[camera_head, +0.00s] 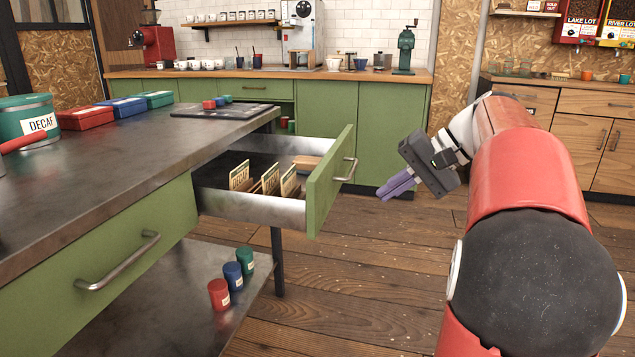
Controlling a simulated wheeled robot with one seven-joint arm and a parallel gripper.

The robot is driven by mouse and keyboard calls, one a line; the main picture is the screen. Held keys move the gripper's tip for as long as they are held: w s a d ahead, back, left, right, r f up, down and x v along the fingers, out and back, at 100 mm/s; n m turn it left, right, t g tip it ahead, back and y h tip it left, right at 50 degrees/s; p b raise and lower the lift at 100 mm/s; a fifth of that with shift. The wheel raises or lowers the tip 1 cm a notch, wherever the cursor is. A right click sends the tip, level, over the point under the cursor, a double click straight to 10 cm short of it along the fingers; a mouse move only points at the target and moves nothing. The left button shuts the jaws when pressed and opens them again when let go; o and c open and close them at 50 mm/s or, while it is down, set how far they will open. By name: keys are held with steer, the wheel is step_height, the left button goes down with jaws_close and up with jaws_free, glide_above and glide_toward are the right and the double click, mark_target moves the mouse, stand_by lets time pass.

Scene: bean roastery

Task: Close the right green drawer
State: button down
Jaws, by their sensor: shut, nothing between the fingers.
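The right green drawer (318,200) of the dark-topped table stands pulled out. Its green front has a metal bar handle (346,170) on the outer face. Inside are several upright labelled cards (268,180) and a light wooden block (306,162). My gripper (398,188), with purple fingers, is to the right of the drawer front, apart from the handle. Its fingers are shut and empty and point left and down towards the handle side. The left green drawer (128,262) is flush with the table.
The dark tabletop (150,150) holds boxes, a DECAF tin (30,124) and a tray (222,112). Red, blue and green canisters (232,276) stand on the lower shelf. Green cabinets (392,125) line the back. The wooden floor (370,270) right of the drawer is clear.

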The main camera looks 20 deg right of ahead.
steer(key=w, duration=0.1)
steer(key=b, duration=0.2)
glide_toward(316, 218)
step_height(316, 218, down, 4)
steer(key=w+a, duration=0.2)
steer(key=shift+w+a+f, duration=0.2)
steer(key=shift+w+a, duration=0.2)
steer(key=shift+a, duration=0.2)
steer(key=shift+a, duration=0.1)
